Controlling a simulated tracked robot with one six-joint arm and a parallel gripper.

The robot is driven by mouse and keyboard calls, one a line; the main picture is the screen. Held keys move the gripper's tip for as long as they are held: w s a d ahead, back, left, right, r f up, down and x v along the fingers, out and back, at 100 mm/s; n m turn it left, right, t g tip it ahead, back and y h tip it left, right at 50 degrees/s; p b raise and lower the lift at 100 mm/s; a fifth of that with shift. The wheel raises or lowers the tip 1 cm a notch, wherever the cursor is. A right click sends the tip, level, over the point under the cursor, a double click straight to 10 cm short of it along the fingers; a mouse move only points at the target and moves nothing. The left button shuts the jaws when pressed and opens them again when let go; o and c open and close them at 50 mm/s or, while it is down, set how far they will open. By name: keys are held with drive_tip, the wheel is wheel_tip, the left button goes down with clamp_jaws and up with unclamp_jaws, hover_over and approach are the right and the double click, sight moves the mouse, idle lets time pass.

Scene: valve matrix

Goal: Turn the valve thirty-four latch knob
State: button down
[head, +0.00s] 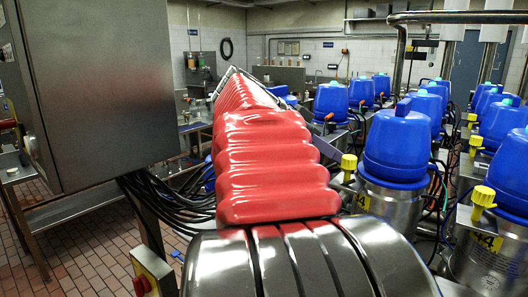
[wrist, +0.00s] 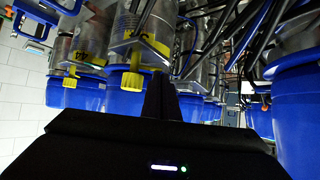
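In the wrist view, which looks tilted over, a yellow latch knob (wrist: 132,80) sticks out below a yellow label (wrist: 155,45) that seems to read 34. The knob is on a steel valve body with a blue cap. My gripper (wrist: 160,92) shows as black fingers close together, just right of this knob and apart from it in the picture. I see nothing between the fingers. In the head view, a yellow knob (head: 348,164) on the nearer middle valve may be the same one; its label (head: 362,201) is hard to read.
A neighbouring yellow knob (head: 482,199) sits above a label 44 (head: 488,241); it also shows in the wrist view (wrist: 70,80). Rows of blue-capped valves (head: 398,147) stand close together with cables between. A steel cabinet (head: 95,85) stands at left, beside tiled floor.

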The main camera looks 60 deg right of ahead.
drive_tip(key=shift+w+a+f, duration=0.15)
drive_tip(key=shift+w+f, duration=0.05)
drive_tip(key=shift+w, duration=0.15)
drive_tip(key=s+a+v, duration=0.1)
drive_tip(key=v, duration=0.9)
drive_tip(key=shift+s+r, duration=0.25)
drive_tip(key=shift+s, duration=0.05)
drive_tip(key=shift+d, duration=0.1)
